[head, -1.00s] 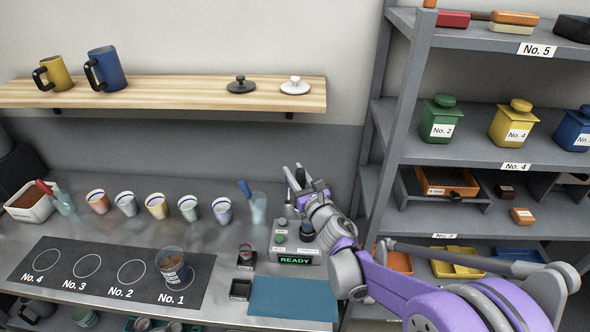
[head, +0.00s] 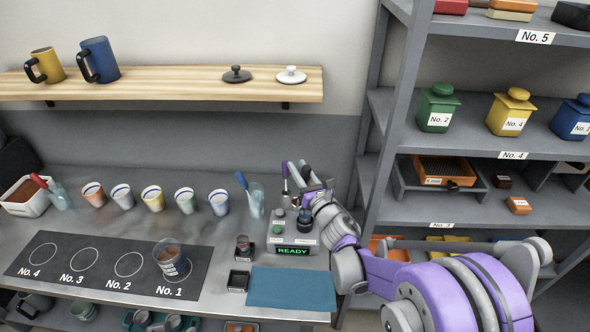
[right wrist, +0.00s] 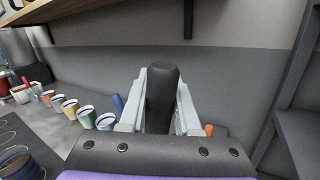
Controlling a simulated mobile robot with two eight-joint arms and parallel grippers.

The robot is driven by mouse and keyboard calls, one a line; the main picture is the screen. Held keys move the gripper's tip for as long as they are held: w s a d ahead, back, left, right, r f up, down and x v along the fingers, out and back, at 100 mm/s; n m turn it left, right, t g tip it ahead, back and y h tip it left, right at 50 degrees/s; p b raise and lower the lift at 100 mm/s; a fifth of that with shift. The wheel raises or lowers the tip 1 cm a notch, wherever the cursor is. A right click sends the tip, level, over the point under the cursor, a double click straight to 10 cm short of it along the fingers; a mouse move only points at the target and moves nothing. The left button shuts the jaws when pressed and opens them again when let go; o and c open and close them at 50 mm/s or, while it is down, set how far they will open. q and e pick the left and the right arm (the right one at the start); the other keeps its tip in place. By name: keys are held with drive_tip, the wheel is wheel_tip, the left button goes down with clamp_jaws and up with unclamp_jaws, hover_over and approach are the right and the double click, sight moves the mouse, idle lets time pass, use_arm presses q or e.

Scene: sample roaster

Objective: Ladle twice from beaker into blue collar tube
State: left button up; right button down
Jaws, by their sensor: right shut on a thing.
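My right gripper (head: 303,184) is raised over the grey machine at the back of the bench. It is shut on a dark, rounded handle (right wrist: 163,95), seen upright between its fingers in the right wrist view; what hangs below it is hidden. A clear beaker (head: 171,262) with brown contents and a label stands on the No. 1 circle of the black mat. A clear glass vessel (head: 257,203) with a blue-handled piece (head: 242,181) stands left of the machine. I cannot make out a blue collar on any tube. My left gripper is not in view.
The grey machine (head: 292,228) shows READY. Several coloured cups (head: 185,201) line the bench's back. A small dark holder (head: 239,280) and blue cloth (head: 292,288) lie in front. A tall shelf (head: 390,130) bounds the right side. The mat (head: 70,285) has bare circles.

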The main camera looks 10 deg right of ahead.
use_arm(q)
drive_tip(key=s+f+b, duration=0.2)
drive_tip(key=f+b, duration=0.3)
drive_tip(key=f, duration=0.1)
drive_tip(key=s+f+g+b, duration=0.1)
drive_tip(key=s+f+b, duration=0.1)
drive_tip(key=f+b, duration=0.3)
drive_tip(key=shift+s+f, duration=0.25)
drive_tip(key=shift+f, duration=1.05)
use_arm(e)
drive_tip(key=d+f+m+t+h, duration=0.1)
drive_tip(key=d+f+m+h, duration=0.2)
drive_tip(key=d+f+m, duration=0.3)
drive_tip(key=s+d+f+m+t+h, duration=0.1)
drive_tip(key=d+f+m+h, duration=0.3)
drive_tip(key=m, duration=1.1)
drive_tip(key=shift+d+f+m, duration=0.4)
drive_tip(key=shift+d+f, duration=1)
drive_tip(key=shift+d, duration=0.4)
drive_tip(key=shift+t, duration=0.3)
